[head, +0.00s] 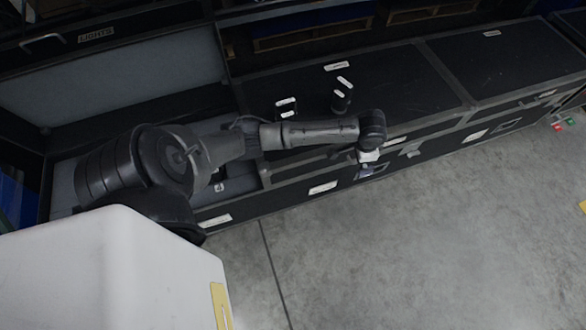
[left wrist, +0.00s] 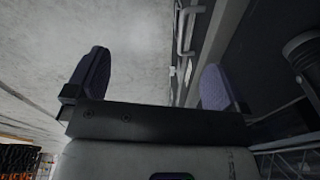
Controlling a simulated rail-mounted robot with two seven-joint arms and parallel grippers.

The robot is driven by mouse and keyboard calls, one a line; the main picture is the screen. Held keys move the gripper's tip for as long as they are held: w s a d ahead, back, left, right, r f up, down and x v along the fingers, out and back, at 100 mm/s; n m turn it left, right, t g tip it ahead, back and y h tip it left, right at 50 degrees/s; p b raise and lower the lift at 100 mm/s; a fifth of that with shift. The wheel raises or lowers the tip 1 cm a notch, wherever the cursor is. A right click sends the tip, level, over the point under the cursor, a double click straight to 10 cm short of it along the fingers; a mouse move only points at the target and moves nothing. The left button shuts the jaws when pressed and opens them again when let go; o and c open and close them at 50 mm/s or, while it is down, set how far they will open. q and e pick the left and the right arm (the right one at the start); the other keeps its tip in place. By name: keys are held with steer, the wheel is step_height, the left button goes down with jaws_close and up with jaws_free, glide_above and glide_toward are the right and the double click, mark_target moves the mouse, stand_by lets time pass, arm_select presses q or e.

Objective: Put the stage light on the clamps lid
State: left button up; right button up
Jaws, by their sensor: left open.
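My left gripper (head: 368,171) hangs at the front face of the long black case row, just beyond the front edge of the middle case's closed lid (head: 405,80). In the left wrist view it (left wrist: 154,62) is open, with nothing between its fingers. Two small dark objects with white labels, one on the left (head: 286,108) and one on the right (head: 342,96), stand at that lid's left part, behind my forearm. I cannot tell whether either is the stage light. Lid labels are too small to read, so the clamps lid is not certain. My right gripper is out of view.
An open case with a raised lid (head: 140,75) marked LIGHTS is at left; my arm hides much of its inside. Another closed lid (head: 510,62) lies at right. In the left wrist view a dark cylindrical object (left wrist: 305,55) shows at the right edge. The floor (head: 420,250) in front is clear.

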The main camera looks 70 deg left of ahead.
arm_select(q)
steer(key=s+d+f+m+t+h, duration=0.1)
steer(key=s+d+f+m+t, duration=0.15)
steer(key=s+d, duration=1.05)
steer(key=s+d+r+n, duration=0.2)
steer(key=s, duration=1.2)
steer(key=shift+r+n, duration=0.35)
steer(key=shift+r, duration=0.05)
